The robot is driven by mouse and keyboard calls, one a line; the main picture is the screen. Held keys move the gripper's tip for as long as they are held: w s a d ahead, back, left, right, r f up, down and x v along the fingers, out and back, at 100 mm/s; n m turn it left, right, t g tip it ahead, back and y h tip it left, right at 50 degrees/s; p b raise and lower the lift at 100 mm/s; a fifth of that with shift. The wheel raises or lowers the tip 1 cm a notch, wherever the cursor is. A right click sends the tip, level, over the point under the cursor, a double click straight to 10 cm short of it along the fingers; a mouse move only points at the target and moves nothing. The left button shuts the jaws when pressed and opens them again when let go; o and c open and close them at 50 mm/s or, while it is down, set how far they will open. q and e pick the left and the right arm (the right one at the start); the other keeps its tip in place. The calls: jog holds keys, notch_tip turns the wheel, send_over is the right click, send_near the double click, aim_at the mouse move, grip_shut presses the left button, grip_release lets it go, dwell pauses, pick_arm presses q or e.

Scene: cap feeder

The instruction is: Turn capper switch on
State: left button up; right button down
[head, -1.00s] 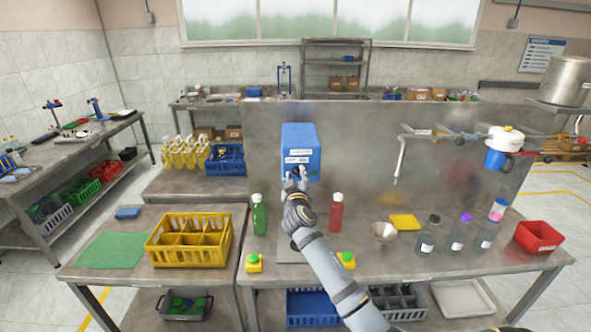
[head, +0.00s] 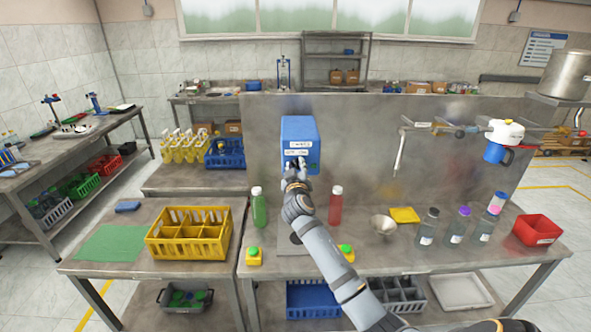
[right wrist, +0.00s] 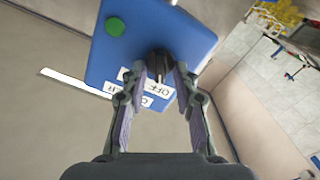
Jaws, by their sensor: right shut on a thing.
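The capper is a blue box (head: 300,130) with white labels, against the metal back panel. Its dark switch knob (right wrist: 160,65) shows in the right wrist view, on the blue face (right wrist: 185,35) beside a round green spot (right wrist: 115,27) and white labels, one reading OFF. My right gripper (head: 297,167) is at the lower front of the box. In the right wrist view the fingers of my right gripper (right wrist: 160,78) are on both sides of the knob, shut on it. The fingers partly cover the labels. My left gripper is not in view.
A green bottle (head: 259,208) and a red bottle (head: 335,206) stand on either side of my right arm. Two yellow blocks with green buttons, one at left (head: 254,256), are near the front edge. A metal funnel (head: 383,225) and several bottles are further right.

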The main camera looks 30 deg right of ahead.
jog(key=m+b, duration=0.3)
jog(key=b, duration=0.1)
jog(key=m+b, duration=0.3)
jog(key=b, duration=0.2)
jog(key=m+b, duration=0.3)
jog(key=b, duration=0.2)
jog(key=shift+s+d+f+m, duration=0.15)
jog(key=shift+d+f+m, duration=0.1)
jog(key=shift+m, duration=0.05)
jog(key=shift+r+m+b, duration=0.2)
jog(key=shift+m+b, duration=0.7)
jog(key=shift+b, duration=0.15)
jog(key=c, duration=1.4)
grip_release()
jog(key=shift+s, duration=0.1)
jog(key=v, duration=1.2)
jog(key=shift+d, duration=0.15)
